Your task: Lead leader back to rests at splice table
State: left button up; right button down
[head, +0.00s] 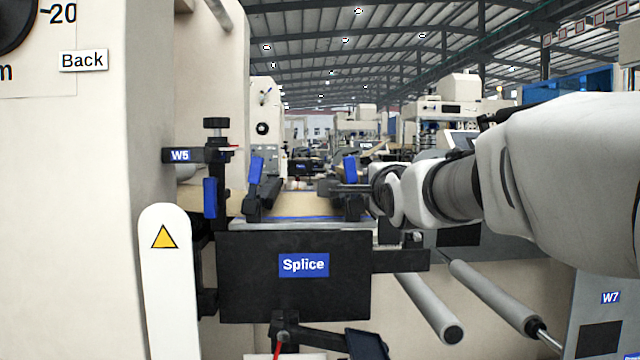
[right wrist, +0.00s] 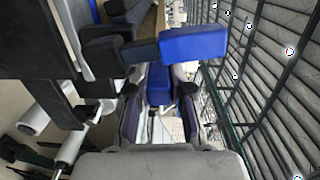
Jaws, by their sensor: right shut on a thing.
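The splice table (head: 294,276) stands ahead, a black front with a "Splice" label. A tan sheet (head: 300,206), which looks like kraft web, lies across its top; I cannot tell where the leader's end is. A left clamp with a blue handle (head: 256,168) stands raised on the table. My right gripper (head: 345,188) reaches in from the right at the right clamp's blue handle (head: 350,167). In the right wrist view, its fingers (right wrist: 158,108) are shut around a blue handle (right wrist: 158,85), with another blue handle (right wrist: 193,44) beside it. My left gripper is out of view.
A W5 bracket (head: 183,155) with a knob and a blue handle (head: 210,198) stands left of the table. A white guard (head: 165,290) with a warning triangle is at lower left. Grey rollers (head: 428,308) run below right, towards the W7 panel (head: 605,300).

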jog(key=shift+w+d+f, duration=0.1)
jog(key=shift+w, duration=0.05)
jog(key=shift+d, duration=0.1)
dwell(0.3)
jog(key=d+b, duration=0.1)
jog(key=d+f, duration=0.1)
jog(key=d, duration=0.1)
jog(key=w+d+b, duration=0.1)
jog(key=d, duration=0.1)
jog(key=shift+f+b, duration=0.3)
jog(key=shift+f, duration=0.1)
dwell(0.4)
jog(key=shift+a, duration=0.15)
dwell(0.3)
jog(key=shift+a+f+m+h+b, duration=0.15)
jog(key=shift+a+m+h+b, duration=0.1)
jog(key=shift+m+h+b, duration=0.15)
